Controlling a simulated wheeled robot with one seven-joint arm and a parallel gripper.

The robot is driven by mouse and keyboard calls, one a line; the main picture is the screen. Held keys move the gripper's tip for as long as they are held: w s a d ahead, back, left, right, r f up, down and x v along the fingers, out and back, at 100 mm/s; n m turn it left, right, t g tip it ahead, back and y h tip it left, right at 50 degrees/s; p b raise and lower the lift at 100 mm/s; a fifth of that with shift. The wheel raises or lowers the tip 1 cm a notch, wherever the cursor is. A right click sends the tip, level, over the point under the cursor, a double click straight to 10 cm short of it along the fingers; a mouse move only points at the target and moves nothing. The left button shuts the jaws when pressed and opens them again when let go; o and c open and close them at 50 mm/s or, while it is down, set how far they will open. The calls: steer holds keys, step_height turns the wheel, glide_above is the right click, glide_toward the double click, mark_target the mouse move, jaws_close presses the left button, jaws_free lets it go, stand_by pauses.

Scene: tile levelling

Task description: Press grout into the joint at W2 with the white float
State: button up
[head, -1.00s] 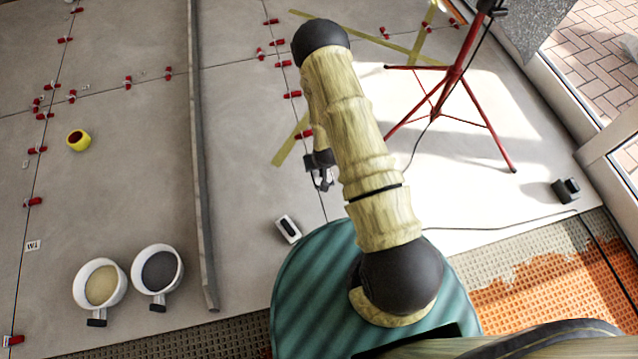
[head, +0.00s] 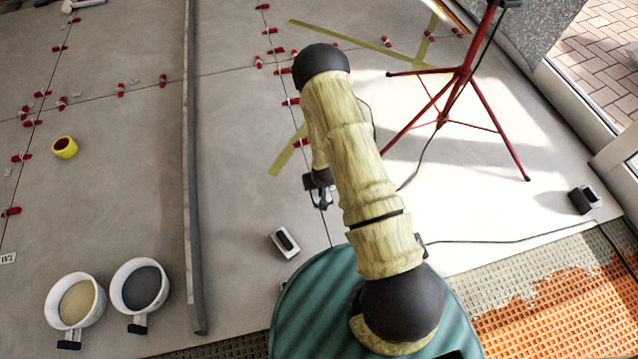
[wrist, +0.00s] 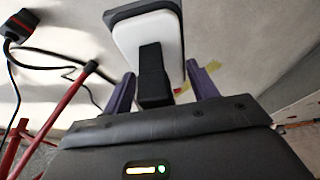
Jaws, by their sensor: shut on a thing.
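In the wrist view, my gripper (wrist: 163,88) is shut on the black handle of the white float (wrist: 132,42). The float has a white body and a dark grey rim, and reaches away past the purple fingers. In the head view my gripper (head: 322,196) hangs small below my forearm, above the grey tiles. A white piece with a black top (head: 286,242) shows below and left of it; I cannot tell whether this is the held float. A white label (head: 8,258) starting with W lies at the left edge, its digit unclear. Dark joints with red clips (head: 22,157) cross the tiles.
Two white tubs, one with beige filling (head: 76,302) and one with dark filling (head: 141,288), stand lower left. A long grey bar (head: 192,200) lies beside them. A yellow roll (head: 64,148) is further left. A red tripod (head: 460,90) and cable occupy the right.

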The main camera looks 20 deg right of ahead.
steer(key=shift+f+b, duration=3.2)
steer(key=shift+f, duration=0.3)
step_height(320, 180, up, 41)
steer(key=p, duration=2.1)
steer(key=shift+r, duration=0.2)
